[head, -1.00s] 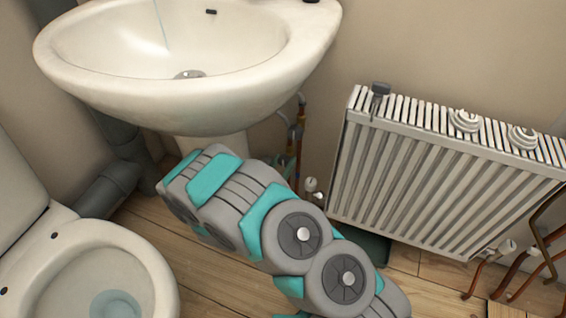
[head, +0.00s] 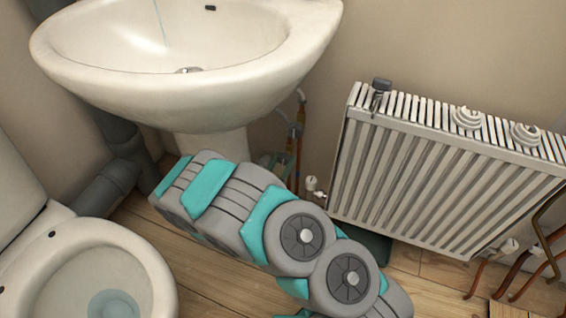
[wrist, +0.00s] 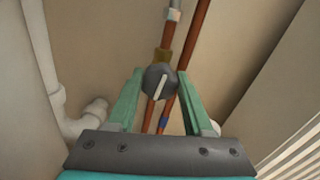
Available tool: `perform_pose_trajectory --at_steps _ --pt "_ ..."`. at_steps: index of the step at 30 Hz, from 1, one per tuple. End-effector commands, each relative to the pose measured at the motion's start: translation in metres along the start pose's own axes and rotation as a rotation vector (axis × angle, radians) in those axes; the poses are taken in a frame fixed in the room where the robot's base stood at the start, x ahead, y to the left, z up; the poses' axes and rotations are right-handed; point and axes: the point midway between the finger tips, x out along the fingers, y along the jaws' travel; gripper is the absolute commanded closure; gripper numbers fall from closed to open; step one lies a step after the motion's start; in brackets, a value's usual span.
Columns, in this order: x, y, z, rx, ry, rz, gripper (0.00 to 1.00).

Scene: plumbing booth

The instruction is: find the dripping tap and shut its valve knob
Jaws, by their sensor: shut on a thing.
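In the wrist view, a dark round valve knob (wrist: 157,80) with a white pointer line sits on a copper pipe with a brass fitting (wrist: 163,57). My gripper (wrist: 160,88) has its two teal fingers on either side of the knob and is shut on it. The white line stands nearly upright, tilted a little to the right. In the head view, a thin stream of water (head: 161,22) falls into the white basin (head: 185,100); its tap is out of frame. My arm hides my gripper and the knob there.
A second copper pipe (wrist: 196,32) runs beside the valve, and a white waste pipe (wrist: 90,118) is at left. In the head view, a white radiator (head: 440,180) stands right, a toilet (head: 90,265) left. Wood floor shows between.

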Motion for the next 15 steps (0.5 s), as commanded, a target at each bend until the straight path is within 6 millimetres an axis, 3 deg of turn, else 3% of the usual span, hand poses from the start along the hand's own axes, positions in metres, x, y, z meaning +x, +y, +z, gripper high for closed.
perform_pose_trajectory --at_steps 15 --pt "0.0006 -0.0008 -0.0022 0.465 0.000 0.002 1.00"
